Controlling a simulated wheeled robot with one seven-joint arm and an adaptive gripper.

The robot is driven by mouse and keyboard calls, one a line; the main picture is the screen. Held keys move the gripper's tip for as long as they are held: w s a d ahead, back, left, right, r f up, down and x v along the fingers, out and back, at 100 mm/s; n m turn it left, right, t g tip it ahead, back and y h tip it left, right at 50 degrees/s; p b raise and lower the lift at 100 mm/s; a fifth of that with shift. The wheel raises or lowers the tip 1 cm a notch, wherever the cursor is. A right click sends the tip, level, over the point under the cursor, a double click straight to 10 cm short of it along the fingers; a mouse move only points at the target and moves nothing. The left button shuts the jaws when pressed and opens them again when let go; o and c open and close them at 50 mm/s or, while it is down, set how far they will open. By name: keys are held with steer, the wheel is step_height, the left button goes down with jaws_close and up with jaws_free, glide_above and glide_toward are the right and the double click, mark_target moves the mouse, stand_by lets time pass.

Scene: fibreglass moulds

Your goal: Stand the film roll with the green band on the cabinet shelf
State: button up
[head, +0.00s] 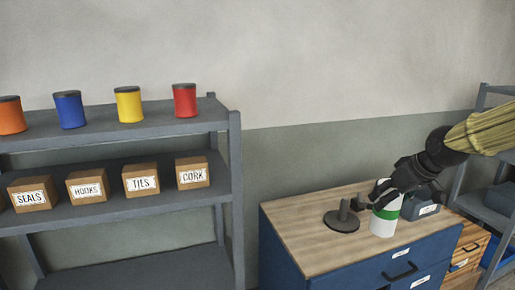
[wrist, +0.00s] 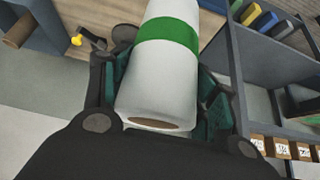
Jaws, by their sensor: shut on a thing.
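The film roll with the green band (head: 385,221) is white and upright over the wooden top of the blue cabinet (head: 300,227) in the head view. My gripper (head: 382,196) is shut on it from the upper right. In the wrist view the film roll (wrist: 160,83) fills the middle, with its green band toward the far end and its brown core end near the camera. The gripper's fingers (wrist: 160,95) lie on both sides of it. I cannot tell whether its lower end touches the cabinet top.
A dark round base with a short post (head: 343,217) stands just left of the roll. A grey labelled bin (head: 423,206) is behind it at right. A grey shelf rack (head: 235,190) at left holds coloured tins and labelled boxes. The cabinet top's left part is clear.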

steer(key=s+a+f+m, duration=0.1)
steer(key=a+f, duration=0.4)
steer(key=f, duration=0.5)
steer(key=s+a+f+m+h, duration=0.1)
steer(key=s+a+f, duration=0.1)
steer(key=a+f, duration=0.4)
steer(key=s+a+f+m+h, duration=0.1)
steer(key=a+f, duration=0.5)
steer(key=f, duration=0.8)
steer(key=shift+s+a+m, duration=0.2)
steer(key=shift+s+m, duration=0.2)
steer(key=shift+s, duration=0.05)
steer(key=shift+d+r, duration=0.1)
